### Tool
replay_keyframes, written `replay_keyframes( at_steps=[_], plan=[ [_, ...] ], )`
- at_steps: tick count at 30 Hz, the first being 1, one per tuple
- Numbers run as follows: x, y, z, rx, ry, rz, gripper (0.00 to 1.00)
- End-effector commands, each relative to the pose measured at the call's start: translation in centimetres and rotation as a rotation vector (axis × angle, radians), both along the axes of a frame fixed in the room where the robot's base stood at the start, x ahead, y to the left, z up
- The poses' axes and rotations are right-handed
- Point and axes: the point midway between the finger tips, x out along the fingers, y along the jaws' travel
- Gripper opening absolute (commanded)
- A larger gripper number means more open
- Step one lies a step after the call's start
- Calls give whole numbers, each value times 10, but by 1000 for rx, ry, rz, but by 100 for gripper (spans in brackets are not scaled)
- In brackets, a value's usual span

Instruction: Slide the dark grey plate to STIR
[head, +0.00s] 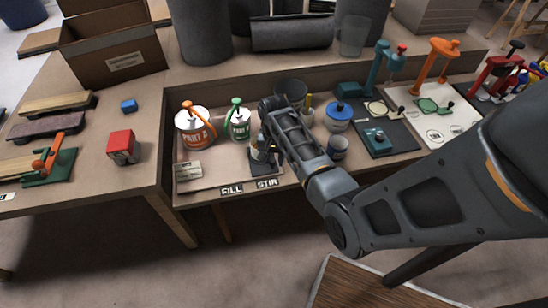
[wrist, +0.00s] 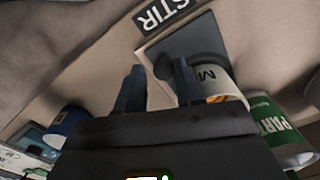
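The dark grey plate (head: 266,169) lies near the bench's front edge, just behind the STIR label (head: 267,183). In the wrist view, the plate (wrist: 205,35) lies beside the STIR label (wrist: 160,13). A dark rounded part on the plate shows beyond my fingertips. A pale mixing cup with an orange mark and a letter M (wrist: 215,82) stands at the plate's end. My gripper (wrist: 157,80) has its two fingers apart, with bench showing between them. It is low over the plate; contact is hidden. In the head view my arm partly covers this spot.
The FILL label (head: 231,189) is left of STIR. A PART A can (head: 194,130) and a green-labelled can (head: 239,126) stand behind and left.

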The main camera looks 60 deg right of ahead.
Motion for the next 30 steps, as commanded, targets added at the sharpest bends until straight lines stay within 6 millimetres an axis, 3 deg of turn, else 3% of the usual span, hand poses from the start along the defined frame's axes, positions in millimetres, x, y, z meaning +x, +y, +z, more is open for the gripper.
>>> replay_keyframes(
  at_steps=[5,16,30],
  plan=[
    [1,0,15,-1,-2,1,36],
    [0,-1,69,-3,-2,-1,36],
    [0,-1,78,-1,0,-1,36]
  ],
)
